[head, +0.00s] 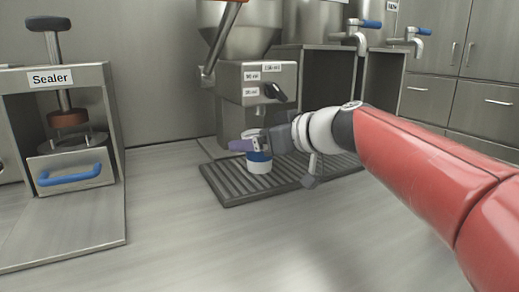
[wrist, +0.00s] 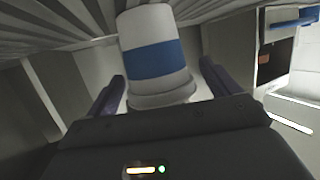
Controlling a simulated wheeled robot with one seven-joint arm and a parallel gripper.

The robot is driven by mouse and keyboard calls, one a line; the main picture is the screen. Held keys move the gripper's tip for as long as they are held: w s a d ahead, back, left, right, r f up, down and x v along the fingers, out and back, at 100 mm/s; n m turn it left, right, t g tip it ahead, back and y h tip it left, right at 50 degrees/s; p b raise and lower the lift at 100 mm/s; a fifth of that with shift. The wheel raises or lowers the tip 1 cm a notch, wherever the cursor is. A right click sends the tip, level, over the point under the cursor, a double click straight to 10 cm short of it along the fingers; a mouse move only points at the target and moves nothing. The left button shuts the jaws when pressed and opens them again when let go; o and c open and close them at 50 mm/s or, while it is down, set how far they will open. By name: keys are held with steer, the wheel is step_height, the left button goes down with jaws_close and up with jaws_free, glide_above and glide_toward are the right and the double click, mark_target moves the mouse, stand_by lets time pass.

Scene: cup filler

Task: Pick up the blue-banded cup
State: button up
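The blue-banded cup (head: 259,168) is white with a blue band and stands on the dark slatted drip tray (head: 230,190) under the filler. My gripper (head: 246,147) is at the cup in the head view, with a purple finger across its upper part; the other finger is hard to make out. In the wrist view the cup (wrist: 153,60) appears upside down, between the two purple fingers of my gripper (wrist: 164,78). The fingers are spread wider than the cup, with a clear gap on the right side. Its far side is hidden.
The filler machine (head: 257,85) with its hopper stands directly behind the cup. A sealer (head: 70,140) with a blue handle stands at the left. Taps with blue handles (head: 372,24) are at the back right. The counter in front of the tray is clear.

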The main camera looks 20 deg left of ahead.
steer(key=c, duration=1)
steer(key=shift+c, duration=0.4)
steer(key=shift+r, duration=0.15)
